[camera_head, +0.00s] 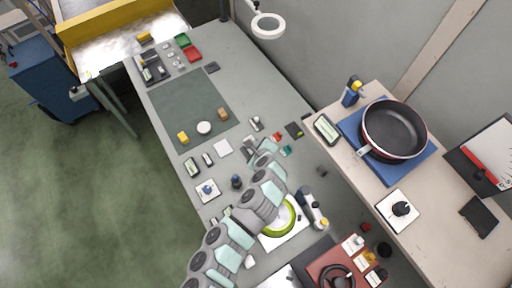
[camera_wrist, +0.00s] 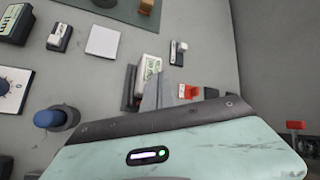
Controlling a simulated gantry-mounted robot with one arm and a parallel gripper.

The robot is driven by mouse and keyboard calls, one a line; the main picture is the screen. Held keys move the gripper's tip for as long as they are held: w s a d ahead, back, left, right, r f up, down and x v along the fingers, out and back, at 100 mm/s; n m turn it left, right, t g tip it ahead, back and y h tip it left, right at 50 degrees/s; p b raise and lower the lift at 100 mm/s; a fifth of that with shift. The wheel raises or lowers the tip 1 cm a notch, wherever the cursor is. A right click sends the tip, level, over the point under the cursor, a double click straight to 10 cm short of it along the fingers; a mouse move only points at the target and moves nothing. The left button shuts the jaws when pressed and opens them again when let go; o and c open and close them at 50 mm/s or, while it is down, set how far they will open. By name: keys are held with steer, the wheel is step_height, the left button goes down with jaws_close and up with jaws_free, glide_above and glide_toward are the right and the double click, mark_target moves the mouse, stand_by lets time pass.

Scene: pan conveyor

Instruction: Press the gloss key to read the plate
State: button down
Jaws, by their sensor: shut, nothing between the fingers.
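My gripper (camera_wrist: 162,90) is shut and empty, low over the grey bench. Its fingers point at a dark block with a pale green, marked face (camera_wrist: 152,68), which they partly cover. I cannot tell whether they touch it. In the head view my gripper (camera_head: 262,151) is at the middle of the bench, and the arm hides part of what is below. A small switch-like piece (camera_wrist: 177,52) stands just beyond the fingers, to the right. A white square plate (camera_wrist: 102,41) lies flat to the left. No label reading gloss is legible, so I cannot tell which piece is the gloss key.
A key block (camera_wrist: 59,37) and a display box (camera_wrist: 14,22) stand left of the white plate. A blue knob (camera_wrist: 50,118) stands near left, and a red piece (camera_wrist: 190,92) right of the fingers. A pan (camera_head: 394,130) sits on the right-hand table. The dark mat (camera_head: 190,105) has free room.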

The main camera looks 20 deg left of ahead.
steer(key=shift+f, duration=0.1)
steer(key=shift+f, duration=0.3)
steer(key=shift+f+b, duration=0.5)
steer(key=shift+f, duration=0.05)
stand_by(0.6)
stand_by(0.4)
steer(key=shift+r+p, duration=0.8)
steer(key=shift+r, duration=0.2)
step_height(320, 180, up, 5)
steer(key=p, duration=0.4)
stand_by(0.6)
